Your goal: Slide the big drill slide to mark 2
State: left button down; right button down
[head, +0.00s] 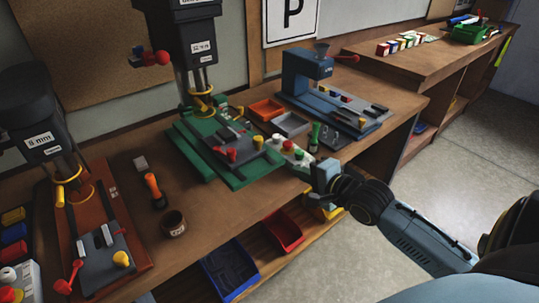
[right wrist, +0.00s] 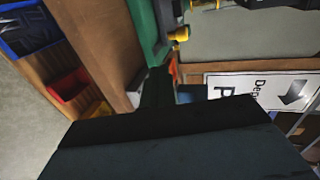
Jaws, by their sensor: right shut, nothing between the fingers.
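The big drill (head: 195,45), with a 12 mm label, stands on a green base in the middle of the bench. Its grey slide (head: 235,135) lies on that base, with red and yellow knobs at its front. I cannot read any marks along it. My right gripper (head: 322,178) is shut and empty at the bench's front edge, to the right of the slide and apart from it. In the right wrist view its dark fingers (right wrist: 160,85) show close together, with part of the green base (right wrist: 147,30) beyond. My left gripper is out of view.
A button box (head: 290,151) stands between the slide and my right gripper, near a green-handled tool (head: 314,138). A smaller 8 mm drill (head: 40,130) is at left, a blue machine (head: 306,75) at right. Bins (head: 284,230) sit on the shelf below.

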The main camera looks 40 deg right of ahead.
aim_at(262, 153)
jog(key=x, duration=1.2)
jog(key=shift+w+r, duration=0.1)
jog(key=shift+r, duration=0.3)
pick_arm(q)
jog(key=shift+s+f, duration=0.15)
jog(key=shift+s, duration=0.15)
pick_arm(e)
jog(key=shift+w, duration=0.45)
